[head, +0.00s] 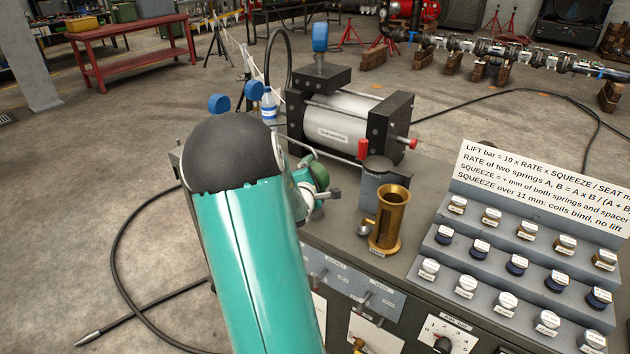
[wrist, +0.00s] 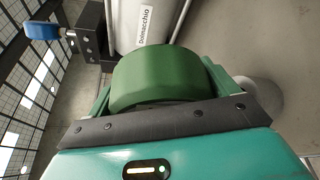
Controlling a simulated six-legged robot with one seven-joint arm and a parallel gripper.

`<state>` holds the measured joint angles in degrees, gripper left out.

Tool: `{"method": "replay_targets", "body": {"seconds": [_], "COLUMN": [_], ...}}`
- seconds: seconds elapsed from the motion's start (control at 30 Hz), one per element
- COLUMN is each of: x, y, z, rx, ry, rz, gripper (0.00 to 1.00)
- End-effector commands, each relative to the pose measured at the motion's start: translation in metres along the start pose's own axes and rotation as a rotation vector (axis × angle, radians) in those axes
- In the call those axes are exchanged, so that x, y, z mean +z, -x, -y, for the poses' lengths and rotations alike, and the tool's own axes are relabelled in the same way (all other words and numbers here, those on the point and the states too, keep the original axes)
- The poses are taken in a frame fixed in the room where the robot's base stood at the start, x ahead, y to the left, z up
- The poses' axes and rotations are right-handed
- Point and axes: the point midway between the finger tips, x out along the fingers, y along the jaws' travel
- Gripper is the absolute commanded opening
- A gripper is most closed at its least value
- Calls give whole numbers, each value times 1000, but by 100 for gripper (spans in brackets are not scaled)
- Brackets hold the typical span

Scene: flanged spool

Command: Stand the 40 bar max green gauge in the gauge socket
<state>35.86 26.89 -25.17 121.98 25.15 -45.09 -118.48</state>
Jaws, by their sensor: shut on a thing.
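My gripper (head: 322,190) is shut on the green gauge (wrist: 165,75). In the wrist view its rounded green body fills the space between the fingers; its dial face and printed range are not visible. In the head view the green gauge (head: 316,171) shows only in part behind my arm, above the near left part of the bench. A grey cylinder (head: 377,179) stands to the right of my gripper, behind a brass flanged cylinder (head: 388,222). I cannot tell which fitting is the gauge socket; my arm hides part of the bench.
A silver cylinder unit (head: 345,125) with black end blocks stands behind my gripper. Blue gauges (head: 320,37) show around it. A stepped rack (head: 510,265) with several labelled caps and a text board (head: 555,195) fills the right side. A red table (head: 130,50) stands far off.

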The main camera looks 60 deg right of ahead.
Motion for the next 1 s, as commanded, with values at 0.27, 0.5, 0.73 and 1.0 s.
{"method": "replay_targets", "body": {"seconds": [0.27,0.5,0.73,1.0], "x": [-5,-6,-6,-6], "y": [-2,-3,-2,21], "z": [11,14,14,11], "rx": [3,0,0,1], "ry": [-1,-1,-1,-1], "rz": [2,2,1,-2], "gripper": [47,96,100,100]}}
